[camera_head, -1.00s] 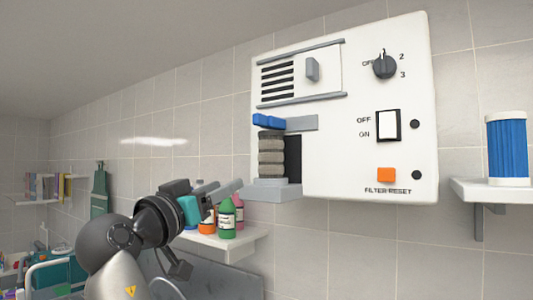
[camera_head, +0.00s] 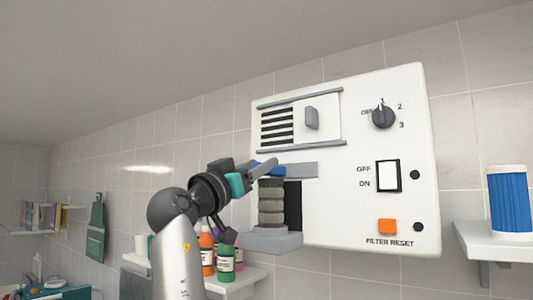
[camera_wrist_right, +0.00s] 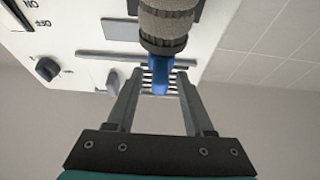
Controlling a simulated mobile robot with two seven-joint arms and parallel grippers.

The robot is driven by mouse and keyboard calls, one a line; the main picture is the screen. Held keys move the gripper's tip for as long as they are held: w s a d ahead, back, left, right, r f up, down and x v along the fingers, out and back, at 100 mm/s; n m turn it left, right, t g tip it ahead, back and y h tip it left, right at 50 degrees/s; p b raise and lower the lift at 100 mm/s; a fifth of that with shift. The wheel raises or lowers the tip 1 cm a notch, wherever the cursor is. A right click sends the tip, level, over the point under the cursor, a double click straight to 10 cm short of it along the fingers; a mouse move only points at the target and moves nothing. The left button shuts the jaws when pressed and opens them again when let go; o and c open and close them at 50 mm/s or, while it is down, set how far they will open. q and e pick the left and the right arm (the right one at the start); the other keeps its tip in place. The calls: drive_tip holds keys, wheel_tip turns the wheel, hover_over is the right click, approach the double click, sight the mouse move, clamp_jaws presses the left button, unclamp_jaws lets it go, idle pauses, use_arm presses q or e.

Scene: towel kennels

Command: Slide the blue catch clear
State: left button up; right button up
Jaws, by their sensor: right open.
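The blue catch (camera_head: 279,170) sits on a grey strip (camera_head: 303,169) above a worn grey-brown ribbed cartridge (camera_head: 271,203) on the white wall unit. My right gripper (camera_head: 267,165) is at the catch's height, its fingers partly covering it in the head view. In the right wrist view, the blue catch (camera_wrist_right: 160,76) shows between the two spread fingers of my right gripper (camera_wrist_right: 158,84), with the ribbed cartridge (camera_wrist_right: 166,28) beyond. The gripper is open; whether a finger touches the catch cannot be told. My left gripper is not in view.
The unit carries a grey-handled sliding vent cover (camera_head: 311,118), a dial (camera_head: 383,117), a rocker switch (camera_head: 388,176) and an orange button (camera_head: 387,226). A shelf with bottles (camera_head: 225,263) is below left. A blue cartridge (camera_head: 509,200) stands on a right shelf (camera_head: 497,238).

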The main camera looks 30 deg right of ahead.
drive_tip(key=shift+p+x, duration=0.4)
drive_tip(key=shift+x, duration=1.35)
clamp_jaws()
